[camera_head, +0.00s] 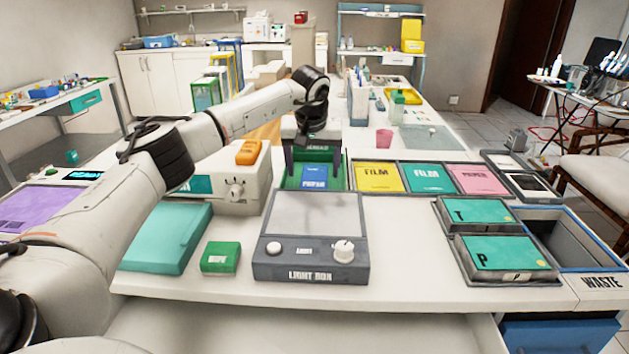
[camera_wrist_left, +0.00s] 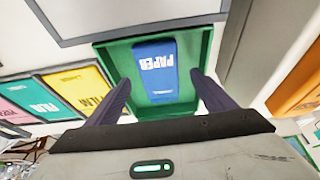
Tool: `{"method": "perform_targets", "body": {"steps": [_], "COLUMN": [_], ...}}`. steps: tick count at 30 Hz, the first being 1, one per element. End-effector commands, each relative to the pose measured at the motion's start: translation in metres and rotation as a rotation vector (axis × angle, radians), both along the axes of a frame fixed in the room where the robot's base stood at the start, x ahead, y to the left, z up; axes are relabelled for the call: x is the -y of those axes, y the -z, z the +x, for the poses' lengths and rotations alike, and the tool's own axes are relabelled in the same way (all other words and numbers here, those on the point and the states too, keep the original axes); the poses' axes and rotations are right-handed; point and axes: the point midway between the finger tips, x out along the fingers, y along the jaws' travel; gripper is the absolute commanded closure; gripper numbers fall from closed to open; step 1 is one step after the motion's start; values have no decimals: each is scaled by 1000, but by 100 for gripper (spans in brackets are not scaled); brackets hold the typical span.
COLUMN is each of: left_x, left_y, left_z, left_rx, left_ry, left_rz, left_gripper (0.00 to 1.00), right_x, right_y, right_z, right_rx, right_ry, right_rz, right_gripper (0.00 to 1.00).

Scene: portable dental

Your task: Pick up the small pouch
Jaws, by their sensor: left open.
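In the left wrist view the blue packet (camera_wrist_left: 156,68) lies flat in the green tray (camera_wrist_left: 105,50). My left gripper (camera_head: 312,170) is over the tray, its fingers pointing down on either side of the packet. I cannot tell how high the fingertips are above the tray. My right gripper is not in view.
The light box (camera_head: 310,265) stands in front of the tray. A beige device with an orange top (camera_head: 235,180) stands close on the left. Bare table lies right of the light box.

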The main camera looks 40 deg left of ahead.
Motion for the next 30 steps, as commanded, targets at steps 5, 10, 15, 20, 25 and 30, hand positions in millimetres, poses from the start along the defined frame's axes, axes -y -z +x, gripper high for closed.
{"method": "perform_targets", "body": {"steps": [5, 10, 15, 20, 25, 30], "left_x": [-6, -7, -7, -7, -7, -7], "left_y": [23, 26, 26, 26, 25, 22], "left_z": [8, 9, 9, 9, 9, 9], "left_rx": [-2, 0, 0, 1, 1, 3], "left_ry": [0, 1, 1, 0, 1, 1], "left_rz": [-1, 0, 0, -1, -1, -1], "left_gripper": [23, 23, 30, 57, 69, 69], "right_x": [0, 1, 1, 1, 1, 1], "right_y": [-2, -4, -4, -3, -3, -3], "right_z": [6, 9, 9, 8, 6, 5], "right_rx": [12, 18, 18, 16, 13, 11], "right_ry": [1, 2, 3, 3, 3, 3], "right_rz": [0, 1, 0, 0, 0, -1], "right_gripper": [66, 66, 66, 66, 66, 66]}}
